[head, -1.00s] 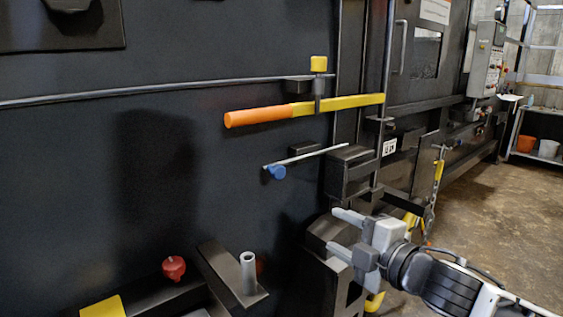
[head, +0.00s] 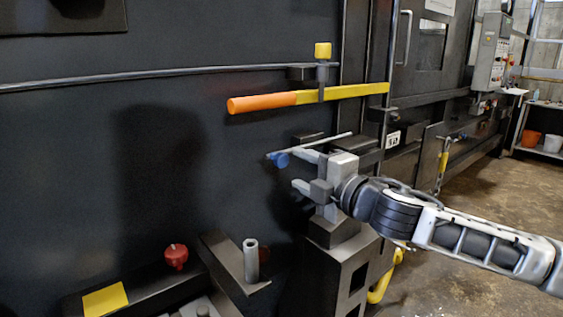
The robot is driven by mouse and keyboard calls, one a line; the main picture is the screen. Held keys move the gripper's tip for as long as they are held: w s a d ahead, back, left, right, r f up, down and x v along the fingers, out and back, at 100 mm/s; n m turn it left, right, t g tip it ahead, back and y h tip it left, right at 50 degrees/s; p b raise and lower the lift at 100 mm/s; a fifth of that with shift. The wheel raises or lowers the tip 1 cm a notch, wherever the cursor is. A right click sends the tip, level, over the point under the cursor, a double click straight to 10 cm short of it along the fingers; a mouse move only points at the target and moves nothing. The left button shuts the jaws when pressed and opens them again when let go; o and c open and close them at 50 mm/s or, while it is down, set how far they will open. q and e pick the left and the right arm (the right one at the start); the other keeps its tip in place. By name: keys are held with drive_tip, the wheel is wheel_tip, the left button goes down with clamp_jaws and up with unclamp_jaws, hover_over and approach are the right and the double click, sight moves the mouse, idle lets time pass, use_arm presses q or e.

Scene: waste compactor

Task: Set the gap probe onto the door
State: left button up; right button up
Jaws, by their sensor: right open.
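The door appears to be the large dark panel (head: 60,180) across the left and middle; I cannot be sure. My right gripper (head: 299,169) is open in front of its right side, its two pale fingers pointing left and nothing seen between them. A thin grey rod with a blue knob (head: 280,159) lies just left of and behind the upper finger; I cannot tell whether they touch. I cannot tell for sure which thing is the gap probe. My left gripper is not in view.
A yellow bar with an orange grip (head: 262,103) runs across the panel above my gripper. Open floor (head: 490,210) lies at right.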

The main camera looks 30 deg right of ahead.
sight(284, 161)
drive_tip(key=w, duration=0.1)
drive_tip(key=w+p, duration=0.1)
drive_tip(key=w, duration=0.1)
drive_tip(key=w+p, duration=0.1)
drive_tip(key=w, duration=0.1)
drive_tip(key=shift+a+r, duration=0.2)
drive_tip(key=shift+r, duration=0.05)
drive_tip(key=shift+w+a+f, duration=0.15)
drive_tip(key=shift+w+f, duration=0.05)
drive_tip(key=shift+w, duration=0.8)
drive_tip(key=shift+c, duration=0.3)
